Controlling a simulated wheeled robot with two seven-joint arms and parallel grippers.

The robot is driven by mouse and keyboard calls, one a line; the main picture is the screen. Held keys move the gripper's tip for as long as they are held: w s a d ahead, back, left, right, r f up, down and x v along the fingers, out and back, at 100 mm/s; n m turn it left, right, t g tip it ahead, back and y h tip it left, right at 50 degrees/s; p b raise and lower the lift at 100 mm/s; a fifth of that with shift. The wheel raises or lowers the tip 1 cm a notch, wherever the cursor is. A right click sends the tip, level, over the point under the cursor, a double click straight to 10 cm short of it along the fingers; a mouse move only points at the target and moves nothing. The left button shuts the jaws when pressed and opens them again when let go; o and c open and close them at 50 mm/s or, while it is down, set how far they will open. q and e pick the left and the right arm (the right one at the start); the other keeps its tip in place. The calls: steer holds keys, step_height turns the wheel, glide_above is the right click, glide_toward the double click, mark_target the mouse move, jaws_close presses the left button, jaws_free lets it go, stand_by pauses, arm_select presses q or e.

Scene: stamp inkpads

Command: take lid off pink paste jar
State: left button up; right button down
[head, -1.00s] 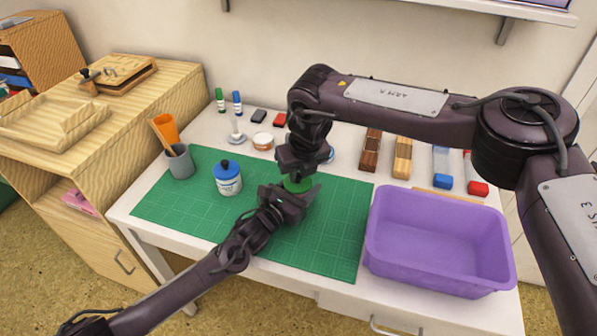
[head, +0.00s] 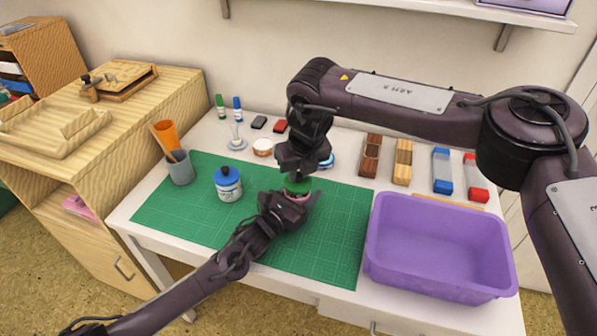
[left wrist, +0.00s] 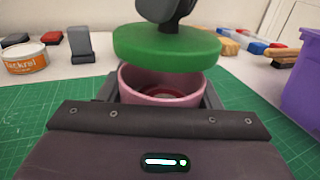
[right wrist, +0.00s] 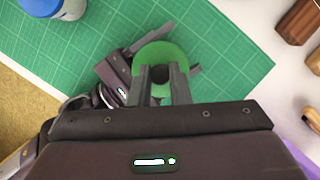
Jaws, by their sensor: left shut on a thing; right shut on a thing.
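The pink paste jar (left wrist: 160,86) stands open-topped between the fingers of my left gripper (head: 297,196), which is shut on its body. The left wrist view shows its pink rim and a darker red inside. The green lid (left wrist: 166,46) hangs just above the jar, apart from it, with a gap between lid and rim. It also shows in the head view (head: 297,185). My right gripper (right wrist: 160,72) is shut on the lid's dark knob from above. In the right wrist view the lid (right wrist: 162,56) covers the jar.
A blue-lidded jar (head: 228,184) and a grey cup (head: 180,168) stand on the left of the green mat (head: 330,225). A purple bin (head: 440,245) stands at the right. Wooden, blue and red blocks (head: 403,160) line the back.

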mark_target(298, 175)
steer(key=shift+r, duration=1.9)
arm_select(q)
steer(key=o, duration=1.4)
steer(key=shift+o, duration=0.2)
steer(key=shift+s+a, duration=0.1)
